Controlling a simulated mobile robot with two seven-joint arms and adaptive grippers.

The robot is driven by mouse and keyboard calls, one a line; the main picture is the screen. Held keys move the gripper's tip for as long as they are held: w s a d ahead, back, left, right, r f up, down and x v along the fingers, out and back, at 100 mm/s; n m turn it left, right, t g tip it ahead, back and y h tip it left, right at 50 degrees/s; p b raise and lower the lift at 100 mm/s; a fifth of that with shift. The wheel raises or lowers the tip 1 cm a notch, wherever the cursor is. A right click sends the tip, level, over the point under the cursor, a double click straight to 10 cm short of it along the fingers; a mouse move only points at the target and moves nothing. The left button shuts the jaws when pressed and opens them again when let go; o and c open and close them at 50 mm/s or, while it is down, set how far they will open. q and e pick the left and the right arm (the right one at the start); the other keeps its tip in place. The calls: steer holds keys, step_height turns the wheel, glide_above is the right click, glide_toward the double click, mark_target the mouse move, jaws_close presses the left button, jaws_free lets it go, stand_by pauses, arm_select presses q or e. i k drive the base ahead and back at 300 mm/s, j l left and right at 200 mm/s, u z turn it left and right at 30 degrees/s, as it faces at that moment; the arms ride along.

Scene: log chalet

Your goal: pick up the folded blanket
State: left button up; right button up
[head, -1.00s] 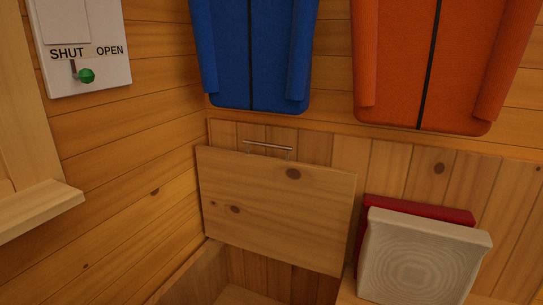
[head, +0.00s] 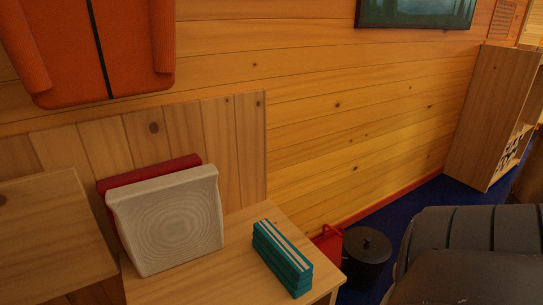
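A folded blanket (head: 282,258), teal with pale stripes on top, lies as a compact stack on the right part of a wooden bench top (head: 215,278). Its whole top and near side show, and nothing covers it. Neither of my grippers is in view.
A pale cushion (head: 168,222) leans against a red cushion (head: 150,172) to the left of the blanket. A raised wooden lid (head: 50,235) stands at far left. Beyond the bench's right end are a red object (head: 328,243), a black lidded pot (head: 366,255) and a dark padded shape (head: 470,250).

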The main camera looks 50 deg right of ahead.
mark_target(293, 269)
steer(key=j+z, duration=0.1)
steer(key=z, duration=1.3)
steer(key=l+z, duration=0.2)
steer(key=k, duration=0.35)
steer(key=i+l+u, duration=0.15)
steer(key=l, duration=0.2)
steer(key=i+l+u, duration=0.15)
steer(key=l, duration=0.2)
steer(key=i+l+u, duration=0.15)
steer(key=l, duration=0.25)
steer(key=i+l+u, duration=0.15)
steer(key=l, duration=0.25)
